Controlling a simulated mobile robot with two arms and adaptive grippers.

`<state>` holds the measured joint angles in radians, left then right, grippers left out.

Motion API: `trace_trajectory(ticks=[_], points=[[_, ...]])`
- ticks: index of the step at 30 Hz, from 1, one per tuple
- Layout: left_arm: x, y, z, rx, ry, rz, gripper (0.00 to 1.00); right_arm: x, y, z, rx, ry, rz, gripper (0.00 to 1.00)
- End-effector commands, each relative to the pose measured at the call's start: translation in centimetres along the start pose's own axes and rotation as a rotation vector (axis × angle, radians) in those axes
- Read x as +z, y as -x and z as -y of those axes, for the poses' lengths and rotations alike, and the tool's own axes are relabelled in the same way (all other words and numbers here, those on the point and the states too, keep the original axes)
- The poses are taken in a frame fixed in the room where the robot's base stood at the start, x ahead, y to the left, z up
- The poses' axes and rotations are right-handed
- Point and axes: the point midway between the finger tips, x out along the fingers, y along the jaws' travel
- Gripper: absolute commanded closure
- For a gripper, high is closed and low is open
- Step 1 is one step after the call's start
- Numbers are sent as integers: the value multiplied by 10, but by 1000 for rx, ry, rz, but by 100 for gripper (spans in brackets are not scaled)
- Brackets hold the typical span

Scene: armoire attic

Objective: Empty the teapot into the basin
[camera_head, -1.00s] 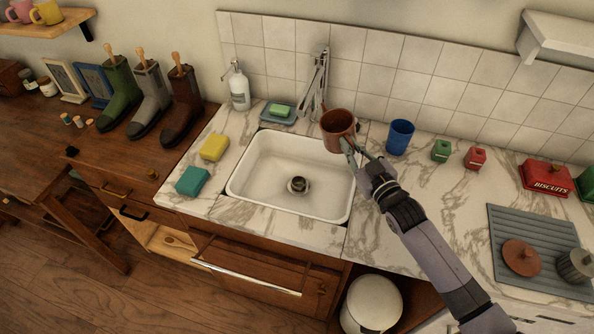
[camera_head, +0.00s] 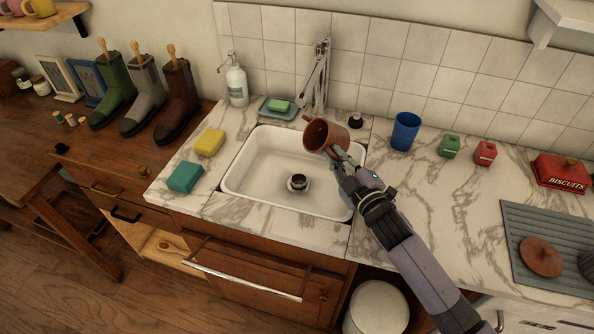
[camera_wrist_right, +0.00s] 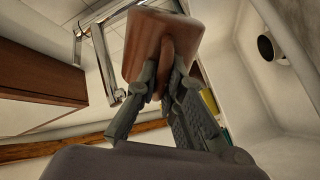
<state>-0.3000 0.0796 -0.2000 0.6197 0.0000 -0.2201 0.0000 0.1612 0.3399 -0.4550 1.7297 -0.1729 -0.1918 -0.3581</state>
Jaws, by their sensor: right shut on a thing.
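A brown teapot (camera_head: 326,135) is held over the right part of the white sink basin (camera_head: 262,180). Its open top faces the camera and it is tilted to the left, with its short spout pointing left. My right gripper (camera_head: 340,158) is shut on the teapot at its near right side. The right wrist view shows the fingers closed on the teapot's handle, with its brown body (camera_wrist_right: 150,45) above them. The basin bottom has a dark round drain (camera_head: 297,182). No liquid can be made out. My left gripper is out of view.
A faucet (camera_head: 318,75) rises behind the basin. A blue cup (camera_head: 405,131) stands to the right on the marble counter. A yellow sponge (camera_head: 209,142) and a teal sponge (camera_head: 185,177) lie to the left. A brown lid (camera_head: 541,256) lies on the grey drainboard.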

Motion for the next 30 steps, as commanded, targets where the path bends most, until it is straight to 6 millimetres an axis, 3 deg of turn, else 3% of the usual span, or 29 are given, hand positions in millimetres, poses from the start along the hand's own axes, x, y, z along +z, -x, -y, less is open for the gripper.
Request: trace_trajectory(ticks=[2,9,30], points=[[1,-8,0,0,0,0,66,1,0,3,3,49,-4,100],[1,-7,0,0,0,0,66,-5,0,-2,3,149,0,100],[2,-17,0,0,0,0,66,-6,0,2,5,282,2,100]])
